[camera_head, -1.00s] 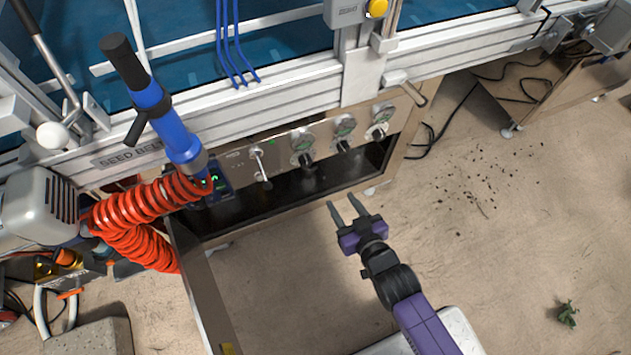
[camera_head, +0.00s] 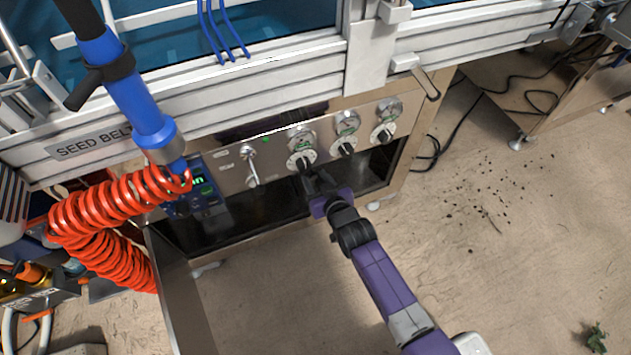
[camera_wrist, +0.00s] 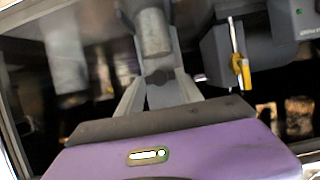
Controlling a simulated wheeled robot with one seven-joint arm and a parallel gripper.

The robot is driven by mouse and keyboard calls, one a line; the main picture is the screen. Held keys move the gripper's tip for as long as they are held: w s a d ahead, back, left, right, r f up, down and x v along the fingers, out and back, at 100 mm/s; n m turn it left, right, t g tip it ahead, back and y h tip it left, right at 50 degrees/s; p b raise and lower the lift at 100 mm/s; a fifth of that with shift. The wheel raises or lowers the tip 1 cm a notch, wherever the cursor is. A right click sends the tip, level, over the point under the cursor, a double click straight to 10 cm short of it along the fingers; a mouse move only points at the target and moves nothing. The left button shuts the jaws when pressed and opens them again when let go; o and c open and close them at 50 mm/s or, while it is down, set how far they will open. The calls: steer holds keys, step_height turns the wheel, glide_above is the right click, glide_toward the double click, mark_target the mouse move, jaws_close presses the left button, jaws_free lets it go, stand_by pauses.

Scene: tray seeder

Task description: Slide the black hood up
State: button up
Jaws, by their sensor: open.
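No part is clearly recognisable as the black hood. A dark recess (camera_head: 240,224) lies below the steel control panel (camera_head: 226,181), and a thin dark strip (camera_head: 262,126) runs along the panel's top edge. My gripper (camera_head: 314,180) is open, in front of the panel's lower edge, just below the leftmost black knob (camera_head: 301,160). In the wrist view its fingers (camera_wrist: 157,88) are apart, with a grey cylinder (camera_wrist: 152,32) showing between and beyond them. Contact cannot be told. The fingertips are dark and hard to make out in the head view.
A blue tube (camera_head: 140,105) with a coiled red hose (camera_head: 100,215) hangs left of the panel. A small lit control box (camera_head: 203,190) and a toggle lever (camera_head: 251,167) sit left of my gripper. An open door (camera_head: 178,300) stands lower left.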

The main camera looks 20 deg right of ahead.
steer(key=shift+w+f, duration=0.1)
steer(key=shift+w, duration=0.2)
jaws_close()
stand_by(1.3)
